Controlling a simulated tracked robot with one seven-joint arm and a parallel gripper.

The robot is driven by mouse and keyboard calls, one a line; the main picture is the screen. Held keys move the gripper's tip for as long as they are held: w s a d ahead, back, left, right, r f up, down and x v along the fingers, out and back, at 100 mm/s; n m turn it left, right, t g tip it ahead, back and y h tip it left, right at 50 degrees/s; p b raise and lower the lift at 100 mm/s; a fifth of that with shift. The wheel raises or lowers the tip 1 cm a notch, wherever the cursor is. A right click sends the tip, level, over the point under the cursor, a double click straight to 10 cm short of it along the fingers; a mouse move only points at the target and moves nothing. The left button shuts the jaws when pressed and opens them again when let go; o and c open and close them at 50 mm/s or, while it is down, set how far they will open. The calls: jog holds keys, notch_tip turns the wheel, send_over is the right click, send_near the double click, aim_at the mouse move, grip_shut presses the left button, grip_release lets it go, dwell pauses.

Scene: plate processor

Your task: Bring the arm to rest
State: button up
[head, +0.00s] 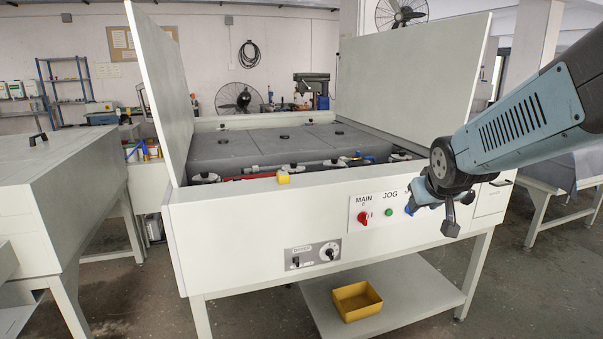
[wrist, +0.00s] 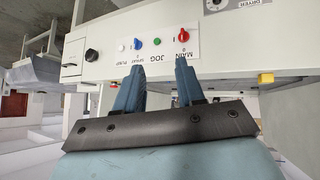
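My gripper (head: 422,203) hangs in front of the right part of the plate processor's white front panel (head: 235,230). In the wrist view, my gripper (wrist: 158,65) has its two blue fingers apart with nothing between them. The panel is upside down there, with a red MAIN switch (wrist: 181,37), a green JOG button (wrist: 157,42), a blue button (wrist: 137,44), a white button (wrist: 121,47) and a black knob (wrist: 92,55). In the head view, the red switch (head: 364,217) and green button (head: 389,212) are left of my gripper; the gripper covers controls further right.
Two raised lids (head: 415,75) flank the machine's grey bed (head: 260,148). A yellow block (head: 283,179) sits at its front edge. A dryer panel (head: 313,256) is lower on the front. A yellow bin (head: 357,301) stands on the lower shelf. A cabinet (head: 50,190) stands left.

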jog(key=s+a+r+g, duration=0.1)
jog(key=s+r, duration=0.1)
jog(key=s, duration=0.7)
jog(key=s+a+r+m+g+y, duration=0.1)
jog(key=s+a+g, duration=0.1)
jog(key=s, duration=0.6)
jog(key=shift+s+a+r, duration=0.3)
jog(key=shift+s+r, duration=0.05)
